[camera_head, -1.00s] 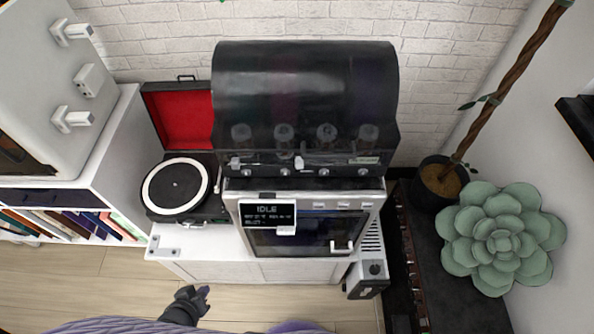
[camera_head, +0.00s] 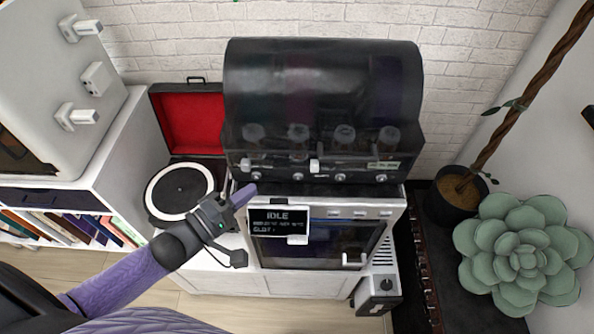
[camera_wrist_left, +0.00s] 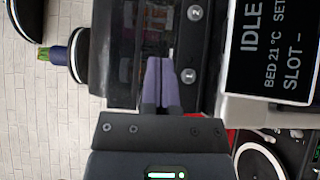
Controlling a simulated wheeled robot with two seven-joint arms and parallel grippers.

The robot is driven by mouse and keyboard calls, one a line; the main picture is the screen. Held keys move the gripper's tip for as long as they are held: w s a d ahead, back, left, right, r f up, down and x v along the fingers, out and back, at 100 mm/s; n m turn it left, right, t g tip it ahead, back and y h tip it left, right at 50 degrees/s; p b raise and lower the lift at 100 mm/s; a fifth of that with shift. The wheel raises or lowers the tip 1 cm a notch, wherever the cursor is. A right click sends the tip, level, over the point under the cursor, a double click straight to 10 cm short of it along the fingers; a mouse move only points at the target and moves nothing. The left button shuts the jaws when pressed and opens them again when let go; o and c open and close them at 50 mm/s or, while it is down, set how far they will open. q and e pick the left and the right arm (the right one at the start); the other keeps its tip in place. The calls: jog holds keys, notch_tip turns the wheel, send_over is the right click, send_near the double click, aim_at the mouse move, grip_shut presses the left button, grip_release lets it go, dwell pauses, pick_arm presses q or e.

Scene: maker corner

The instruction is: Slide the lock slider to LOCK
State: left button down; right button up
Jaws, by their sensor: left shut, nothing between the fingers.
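The machine has a dark, glossy hood (camera_head: 322,95) over a grey lower body. A small white knob (camera_head: 315,165) sits near the middle of the strip along the hood's lower front, possibly the lock slider. A white piece (camera_head: 246,164) is at that strip's left end and a pale label (camera_head: 383,165) at its right. I cannot read any LOCK marking. My left gripper (camera_head: 246,192) is shut and empty, in front of the machine's left side, left of and below the knob. In the left wrist view its closed fingers (camera_wrist_left: 160,82) lie before the dark hood near buttons 1 and 2.
A display (camera_head: 278,221) reading IDLE is on the lower front, close right of my gripper. A white door handle (camera_head: 355,259) is further right. A record player (camera_head: 180,190) with a red-lined lid stands left. A succulent (camera_head: 524,250) and potted plant (camera_head: 455,198) stand right.

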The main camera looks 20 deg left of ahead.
aim_at(315, 170)
pick_arm(q)
jog(key=b+x, duration=0.1)
jog(key=x, duration=0.6)
jog(key=shift+w+d+f, duration=0.1)
jog(key=shift+w+d, duration=0.05)
jog(key=shift+w, duration=0.2)
jog(key=d, duration=0.2)
jog(key=shift+w+d, duration=0.3)
jog(key=shift+w, duration=0.05)
jog(key=shift+w+d, duration=0.15)
jog(key=shift+d, duration=0.45)
jog(key=d, duration=0.3)
jog(key=shift+w+p, duration=0.35)
jog(key=shift+a, duration=0.1)
